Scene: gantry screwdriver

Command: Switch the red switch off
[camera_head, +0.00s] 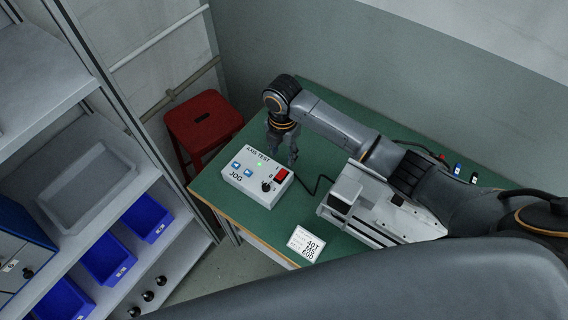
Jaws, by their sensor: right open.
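The red switch (282,174) sits at the right end of the top of a white control box (243,186) labelled "AXIS TEST" and "JOG". A small green light (259,163) shows on the box. Which way the switch is tipped is too small to tell. My right gripper (282,158) is open and empty, pointing down just behind the box near the switch. Its right fingertip is close to the switch in the picture; contact cannot be judged. My left gripper is not in view.
The box stands on a green table (235,213) with a black cable running right. A white machine (375,207) and a label card (306,244) are nearby. A red stool (203,123) stands behind; shelves with blue bins (108,259) are left.

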